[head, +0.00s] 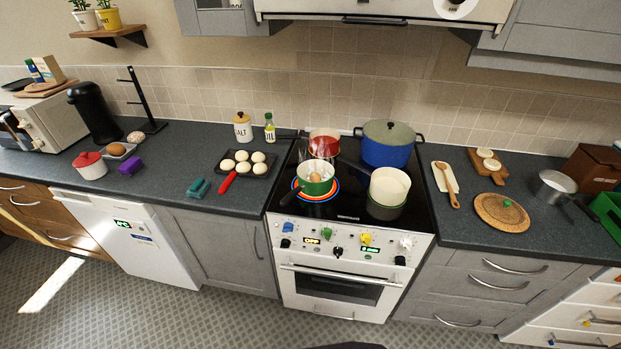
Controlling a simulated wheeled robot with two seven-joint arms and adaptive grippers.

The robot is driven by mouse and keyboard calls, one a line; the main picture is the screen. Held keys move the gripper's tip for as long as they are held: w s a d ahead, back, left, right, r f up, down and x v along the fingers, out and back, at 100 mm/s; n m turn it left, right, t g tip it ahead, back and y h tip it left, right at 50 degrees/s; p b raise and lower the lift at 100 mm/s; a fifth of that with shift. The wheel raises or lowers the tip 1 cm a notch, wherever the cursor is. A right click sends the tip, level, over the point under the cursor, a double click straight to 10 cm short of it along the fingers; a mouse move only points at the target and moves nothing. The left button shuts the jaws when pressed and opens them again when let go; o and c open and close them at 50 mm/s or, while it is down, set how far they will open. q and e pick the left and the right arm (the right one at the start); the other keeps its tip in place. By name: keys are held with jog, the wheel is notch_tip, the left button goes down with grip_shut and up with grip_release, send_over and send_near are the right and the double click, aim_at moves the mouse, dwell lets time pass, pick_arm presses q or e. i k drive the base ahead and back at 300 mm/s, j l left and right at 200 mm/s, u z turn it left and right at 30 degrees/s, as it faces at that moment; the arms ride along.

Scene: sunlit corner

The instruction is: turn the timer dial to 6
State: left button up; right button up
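The stove's front panel (300,232) carries several knobs: a blue knob (288,227), a yellow knob (366,239), a white knob (406,243) and black ones. A black knob with a pale mark (338,251) sits near the middle, between an orange display reading OFF (312,240) and a green display (370,249). A white round dial (457,3) on the range hood is cut by the top edge. I cannot tell which one is the timer dial, and its numbers are too small to read. Neither gripper is in view.
On the cooktop stand a green pot with an egg (315,188), a red pot (324,143), a blue lidded pot (388,150) and a cream pot (388,193). A tray of eggs (262,169) is left of the stove.

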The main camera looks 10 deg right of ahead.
aim_at(398, 261)
jog(key=k+j+z, duration=0.15)
jog(key=k+z, duration=0.15)
jog(key=k, duration=0.2)
jog(key=k+z, duration=0.3)
jog(key=k, duration=0.25)
